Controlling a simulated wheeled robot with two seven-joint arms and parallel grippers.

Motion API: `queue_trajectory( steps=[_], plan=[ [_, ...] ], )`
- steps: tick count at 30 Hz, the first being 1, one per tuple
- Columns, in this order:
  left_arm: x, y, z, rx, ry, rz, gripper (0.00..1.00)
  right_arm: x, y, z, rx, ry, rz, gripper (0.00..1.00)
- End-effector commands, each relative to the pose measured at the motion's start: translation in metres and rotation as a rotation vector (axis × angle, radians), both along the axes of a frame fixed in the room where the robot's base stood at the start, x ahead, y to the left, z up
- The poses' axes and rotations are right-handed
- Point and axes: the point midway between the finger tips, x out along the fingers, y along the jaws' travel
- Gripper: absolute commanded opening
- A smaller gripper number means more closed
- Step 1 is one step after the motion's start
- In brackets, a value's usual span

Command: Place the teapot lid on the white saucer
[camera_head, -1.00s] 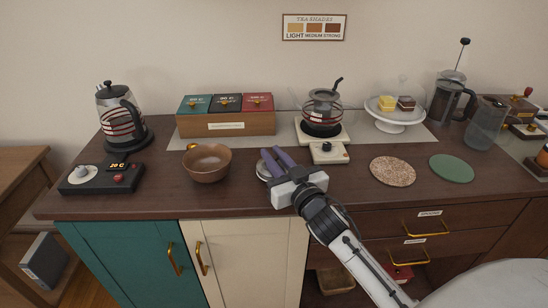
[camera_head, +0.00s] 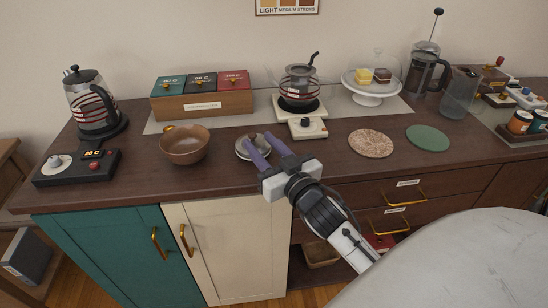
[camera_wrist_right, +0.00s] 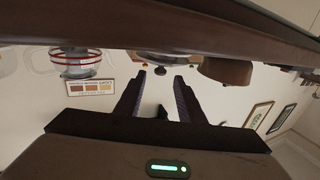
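The white saucer (camera_head: 240,152) lies on the dark counter between the brown bowl and the burner. A small greyish round piece that looks like the teapot lid (camera_head: 259,143) shows on it, partly hidden by my fingers. My right gripper (camera_head: 257,137) reaches over the saucer with its two purple fingers apart, one on each side of that piece. Whether they touch it I cannot tell. The wrist view also shows the fingers (camera_wrist_right: 160,82) spread, with nothing clearly between them. The glass teapot (camera_head: 299,85) stands on the burner behind. My left gripper is out of view.
The brown bowl (camera_head: 185,145) stands close left of the saucer. The burner's control block (camera_head: 308,128) is close right. A speckled round mat (camera_head: 371,143) and a green one (camera_head: 428,138) lie farther right. A kettle (camera_head: 90,100) stands far left.

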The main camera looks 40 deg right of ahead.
Motion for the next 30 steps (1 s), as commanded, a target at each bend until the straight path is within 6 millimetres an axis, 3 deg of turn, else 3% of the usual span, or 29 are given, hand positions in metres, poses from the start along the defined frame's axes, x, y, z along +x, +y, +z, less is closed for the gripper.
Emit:
queue_trajectory(
  steps=[6, 14, 17, 20, 21, 23, 24, 27, 30],
  plan=[
    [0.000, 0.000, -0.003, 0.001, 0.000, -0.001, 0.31, -0.045, 0.007, -0.001, 0.001, 0.002, -0.001, 0.35],
    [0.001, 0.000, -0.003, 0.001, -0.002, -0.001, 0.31, -0.069, 0.014, -0.009, 0.005, 0.023, 0.006, 0.35],
    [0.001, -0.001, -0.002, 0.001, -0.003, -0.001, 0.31, -0.076, 0.031, -0.051, 0.015, 0.122, 0.037, 0.35],
    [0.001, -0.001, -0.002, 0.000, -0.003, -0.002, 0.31, -0.098, 0.064, -0.124, 0.032, 0.302, 0.099, 0.33],
    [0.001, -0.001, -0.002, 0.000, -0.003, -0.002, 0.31, -0.111, 0.079, -0.154, 0.037, 0.379, 0.131, 0.23],
    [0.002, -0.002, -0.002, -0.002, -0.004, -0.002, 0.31, -0.134, 0.103, -0.194, 0.044, 0.485, 0.181, 0.35],
    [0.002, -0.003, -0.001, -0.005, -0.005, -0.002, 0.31, -0.150, 0.119, -0.217, 0.047, 0.549, 0.216, 0.35],
    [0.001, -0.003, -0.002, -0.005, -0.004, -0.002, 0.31, -0.188, 0.150, -0.261, 0.052, 0.676, 0.293, 0.35],
    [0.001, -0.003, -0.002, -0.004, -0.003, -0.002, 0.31, -0.216, 0.171, -0.286, 0.055, 0.760, 0.349, 0.35]
  ],
)
